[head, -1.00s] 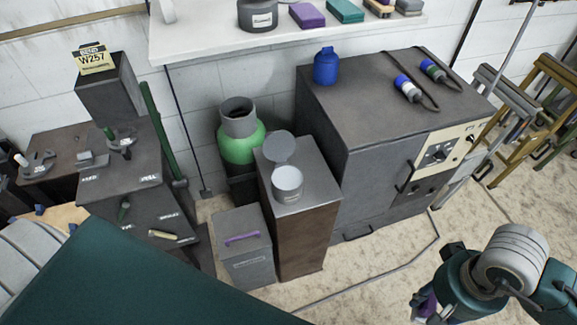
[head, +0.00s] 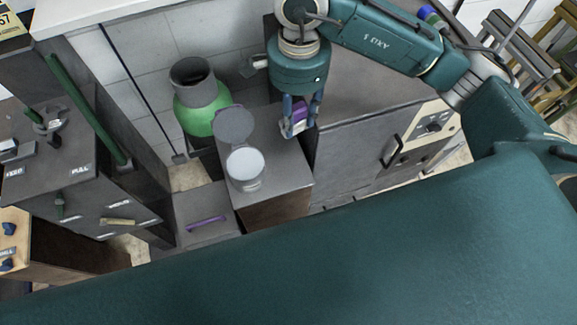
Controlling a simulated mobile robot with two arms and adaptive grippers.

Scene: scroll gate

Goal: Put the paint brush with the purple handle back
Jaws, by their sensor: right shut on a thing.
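My right gripper (head: 298,122) points down above the right edge of the grey-topped brown stand. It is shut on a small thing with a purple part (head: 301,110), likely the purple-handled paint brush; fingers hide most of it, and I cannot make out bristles. An open light grey can (head: 245,172) with a round grey lid raised behind it (head: 234,124) stands on the stand (head: 275,188), left of and below the gripper in the picture. The gripper is apart from the can. My left gripper is not in view.
A dark grey cabinet (head: 350,165) stands right of the stand. A green and grey vessel (head: 200,100) is behind the can. A low grey box with a purple handle (head: 205,224) is at left. A dark drawer unit (head: 100,205) and a leaning green bar (head: 85,110) stand further left.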

